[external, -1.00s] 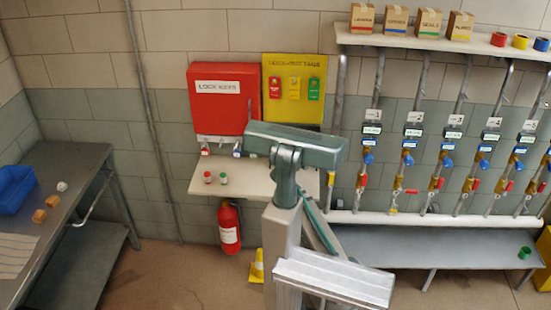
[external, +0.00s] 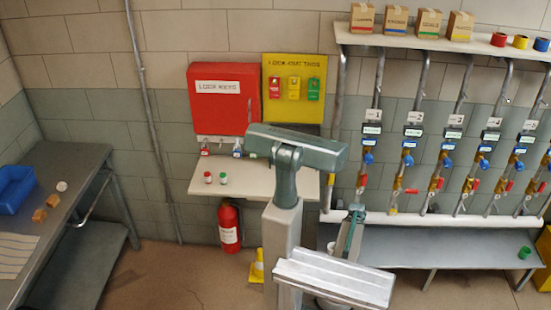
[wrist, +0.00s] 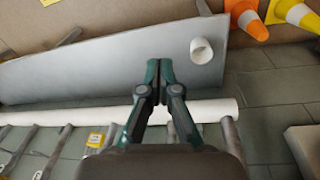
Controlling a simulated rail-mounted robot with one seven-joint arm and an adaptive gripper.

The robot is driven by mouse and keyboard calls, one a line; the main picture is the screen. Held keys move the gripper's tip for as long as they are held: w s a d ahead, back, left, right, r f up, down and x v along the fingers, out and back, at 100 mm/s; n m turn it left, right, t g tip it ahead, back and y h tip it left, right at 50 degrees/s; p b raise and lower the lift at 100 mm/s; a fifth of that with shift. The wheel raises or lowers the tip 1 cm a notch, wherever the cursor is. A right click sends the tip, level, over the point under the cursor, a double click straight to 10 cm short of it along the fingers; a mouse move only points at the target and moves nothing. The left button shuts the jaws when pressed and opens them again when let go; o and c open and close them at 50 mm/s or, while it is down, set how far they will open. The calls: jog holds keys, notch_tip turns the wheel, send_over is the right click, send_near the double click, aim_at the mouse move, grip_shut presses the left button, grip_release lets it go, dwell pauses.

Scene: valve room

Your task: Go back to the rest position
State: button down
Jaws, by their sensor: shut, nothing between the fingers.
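My gripper (wrist: 158,75) shows in the wrist view with its two dark green fingers together and nothing between them. It is over the grey bench (wrist: 90,75), beyond the white horizontal pipe (wrist: 80,114) in that picture. In the external view my column and a green arm link stand in front of the wall; the gripper itself cannot be made out there.
A white cup-like piece (wrist: 201,50) is on the bench, right of the fingers. Orange (wrist: 243,18) and yellow (wrist: 297,14) cones stand beyond. Valve pipes (external: 409,165) line the right wall. A shelf (external: 250,178) with padlocks and a red extinguisher (external: 229,228) are left of my column.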

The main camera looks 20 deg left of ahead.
jog(key=s+f+g, duration=0.2)
jog(key=s+f, duration=0.4)
jog(key=s, duration=0.4)
jog(key=s+d+f+m+g+p, duration=0.1)
jog(key=s+f+g, duration=0.2)
jog(key=s+f, duration=0.3)
jog(key=s+f+g, duration=0.3)
jog(key=s+f, duration=0.3)
jog(key=s, duration=1)
jog(key=shift+d+f+y+p, duration=0.3)
jog(key=shift+y+p, duration=0.1)
